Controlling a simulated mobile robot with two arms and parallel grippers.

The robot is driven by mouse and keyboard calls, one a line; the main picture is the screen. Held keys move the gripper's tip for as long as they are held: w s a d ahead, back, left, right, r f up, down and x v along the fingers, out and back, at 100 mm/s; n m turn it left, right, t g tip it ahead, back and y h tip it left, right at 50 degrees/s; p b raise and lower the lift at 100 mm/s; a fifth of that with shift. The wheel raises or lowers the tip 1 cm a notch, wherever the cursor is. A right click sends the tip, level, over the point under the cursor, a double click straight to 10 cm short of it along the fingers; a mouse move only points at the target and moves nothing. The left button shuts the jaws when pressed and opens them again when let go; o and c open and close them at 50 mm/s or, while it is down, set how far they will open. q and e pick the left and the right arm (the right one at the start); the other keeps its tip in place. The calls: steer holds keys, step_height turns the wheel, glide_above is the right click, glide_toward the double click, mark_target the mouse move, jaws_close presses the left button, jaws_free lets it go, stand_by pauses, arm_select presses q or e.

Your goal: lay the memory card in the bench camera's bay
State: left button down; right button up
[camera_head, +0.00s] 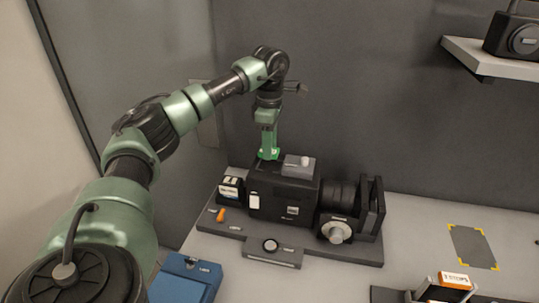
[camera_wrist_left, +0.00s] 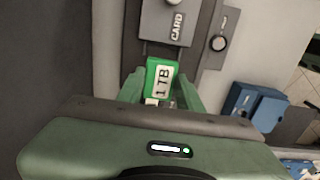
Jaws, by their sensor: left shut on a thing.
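The bench camera (camera_head: 265,205) is a black box body with a lens on its right, on a dark base plate. On its top is a grey cover (camera_head: 291,171) with a pale knob. In the left wrist view this cover (camera_wrist_left: 157,27) reads CARD. My left gripper (camera_head: 268,153) points down at the top of the camera, left of the cover. It is shut on the green memory card (camera_wrist_left: 162,72), labelled 1 TB, which lies between its fingers just short of the cover. I cannot tell whether the card touches the camera; the bay is not clearly seen. My right gripper is not in view.
A blue box (camera_head: 190,279) stands at the front left. A small orange piece (camera_head: 220,215) lies on the base plate (camera_head: 360,253). A grey patch with yellow corners (camera_head: 473,247) lies to the right on open tabletop. A shelf (camera_head: 497,62) hangs at upper right.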

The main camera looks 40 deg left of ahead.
arm_select(q)
step_height(320, 180, down, 4)
steer(key=shift+r+p, duration=0.15)
steer(key=shift+p, duration=0.3)
steer(key=shift+w, duration=0.1)
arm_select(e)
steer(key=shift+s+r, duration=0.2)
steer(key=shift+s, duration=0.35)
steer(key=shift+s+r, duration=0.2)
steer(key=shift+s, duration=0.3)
arm_select(q)
steer(key=c, duration=0.9)
jaws_free()
steer(key=shift+f, duration=0.2)
steer(key=shift+c, duration=0.2)
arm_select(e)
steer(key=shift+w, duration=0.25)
